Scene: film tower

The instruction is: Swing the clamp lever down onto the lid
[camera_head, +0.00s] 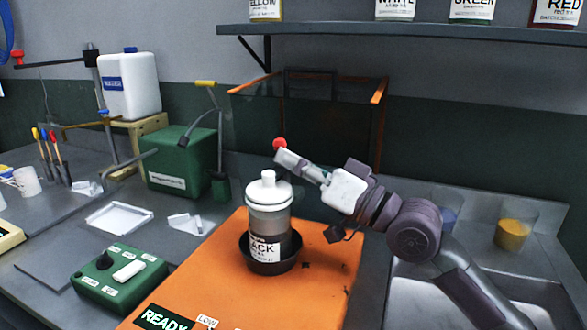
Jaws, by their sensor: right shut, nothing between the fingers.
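A canister (265,229) with a white lid (269,191) stands upright in a dark round holder (271,261) on an orange base (312,285). Its label reads partly "ACK". A red ball knob (280,144), which looks like the end of the clamp lever, is raised above the lid and apart from it. The rest of the lever is hidden or hard to make out behind my right gripper. My right gripper (284,156) is shut and empty, its fingertips right at the knob; I cannot tell whether they touch. My left gripper is out of view.
A green control box (120,277) sits left of the base, and a green canister (181,160) stands behind. An orange-edged frame (378,92) rises behind my gripper. A shelf (400,31) with labelled jars runs above. A sink (405,300) and an orange-filled beaker (513,233) are at right.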

